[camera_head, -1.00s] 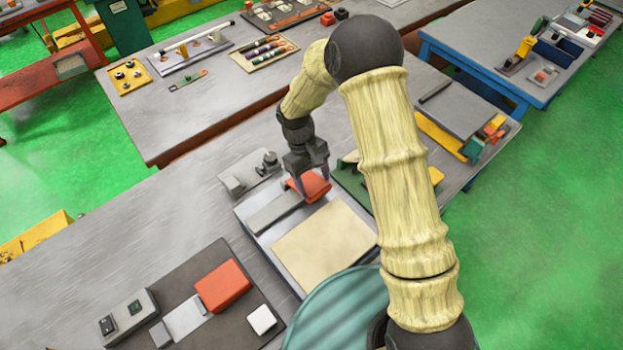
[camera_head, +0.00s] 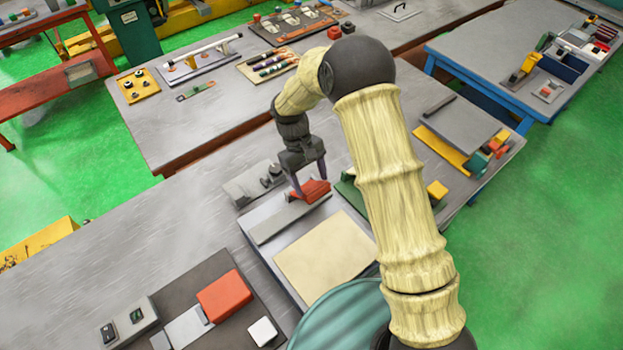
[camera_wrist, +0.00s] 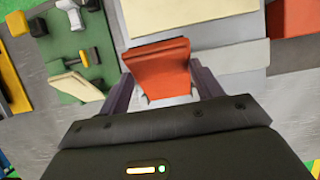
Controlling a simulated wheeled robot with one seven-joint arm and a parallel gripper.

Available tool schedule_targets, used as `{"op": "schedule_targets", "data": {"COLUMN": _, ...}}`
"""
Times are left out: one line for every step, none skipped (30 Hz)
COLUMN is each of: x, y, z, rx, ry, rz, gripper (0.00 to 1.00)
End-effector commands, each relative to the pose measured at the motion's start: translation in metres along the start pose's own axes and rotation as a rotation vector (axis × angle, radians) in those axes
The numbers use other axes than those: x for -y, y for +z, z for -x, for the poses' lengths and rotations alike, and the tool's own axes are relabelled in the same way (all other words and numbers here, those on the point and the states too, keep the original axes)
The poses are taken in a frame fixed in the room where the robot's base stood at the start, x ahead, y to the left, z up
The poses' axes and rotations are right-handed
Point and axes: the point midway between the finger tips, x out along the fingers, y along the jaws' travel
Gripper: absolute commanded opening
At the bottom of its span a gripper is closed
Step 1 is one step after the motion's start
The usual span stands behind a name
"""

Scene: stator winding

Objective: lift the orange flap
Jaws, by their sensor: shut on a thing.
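The orange flap (camera_head: 315,193) is at the far end of a light grey fixture on the near table, beside a long grey bar (camera_head: 275,221). My gripper (camera_head: 309,181) points down at it and is shut on it. In the wrist view the flap (camera_wrist: 158,66) sits between the two dark fingers of my gripper (camera_wrist: 158,80), one on each side. It shows a broad face and a top edge there and looks tilted. Its hinge side is not clear.
A beige panel (camera_head: 325,258) lies on the same fixture. A grey block with knobs (camera_head: 255,182) stands just left of it. A dark mat (camera_head: 185,293) with an orange block (camera_head: 224,296) lies nearer. A green mat with tools (camera_wrist: 72,55) is on the other side.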

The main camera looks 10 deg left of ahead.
Motion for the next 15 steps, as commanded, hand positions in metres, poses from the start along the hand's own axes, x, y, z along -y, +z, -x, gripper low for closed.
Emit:
{"op": "schedule_targets", "data": {"x": 0.0003, "y": -0.0053, "z": 0.0018, "rx": -0.02, "ry": 0.001, "rz": 0.0, "gripper": 0.24}}
{"op": "schedule_targets", "data": {"x": 0.0003, "y": -0.0053, "z": 0.0018, "rx": -0.02, "ry": 0.001, "rz": 0.0, "gripper": 0.24}}
{"op": "schedule_targets", "data": {"x": 0.0003, "y": -0.0053, "z": 0.0018, "rx": -0.02, "ry": 0.001, "rz": 0.0, "gripper": 0.24}}
{"op": "schedule_targets", "data": {"x": 0.0003, "y": -0.0053, "z": 0.0017, "rx": -0.02, "ry": 0.001, "rz": 0.0, "gripper": 0.24}}
{"op": "schedule_targets", "data": {"x": 0.0003, "y": -0.0053, "z": 0.0017, "rx": -0.02, "ry": 0.001, "rz": 0.0, "gripper": 0.67}}
{"op": "schedule_targets", "data": {"x": 0.0003, "y": -0.0051, "z": 0.0017, "rx": -0.019, "ry": 0.001, "rz": 0.0, "gripper": 0.75}}
{"op": "schedule_targets", "data": {"x": 0.0003, "y": -0.0049, "z": 0.0015, "rx": -0.018, "ry": 0.001, "rz": 0.0, "gripper": 0.81}}
{"op": "schedule_targets", "data": {"x": 0.0003, "y": -0.0046, "z": 0.0013, "rx": -0.017, "ry": 0.001, "rz": 0.0, "gripper": 0.87}}
{"op": "schedule_targets", "data": {"x": 0.0002, "y": -0.0042, "z": 0.0011, "rx": -0.015, "ry": 0.001, "rz": 0.0, "gripper": 0.87}}
{"op": "schedule_targets", "data": {"x": 0.0002, "y": -0.004, "z": 0.001, "rx": -0.014, "ry": 0.001, "rz": 0.0, "gripper": 0.87}}
{"op": "schedule_targets", "data": {"x": 0.0002, "y": -0.0037, "z": 0.0009, "rx": -0.014, "ry": 0.0, "rz": 0.0, "gripper": 0.87}}
{"op": "schedule_targets", "data": {"x": 0.0001, "y": -0.0034, "z": 0.0007, "rx": -0.013, "ry": 0.0, "rz": 0.0, "gripper": 0.87}}
{"op": "schedule_targets", "data": {"x": 0.0001, "y": -0.0032, "z": 0.0006, "rx": -0.012, "ry": 0.0, "rz": -0.001, "gripper": 0.87}}
{"op": "schedule_targets", "data": {"x": 0.0001, "y": -0.003, "z": 0.0006, "rx": -0.011, "ry": 0.0, "rz": -0.001, "gripper": 0.87}}
{"op": "schedule_targets", "data": {"x": 0.0, "y": -0.0028, "z": 0.0005, "rx": -0.011, "ry": 0.0, "rz": -0.001, "gripper": 0.87}}
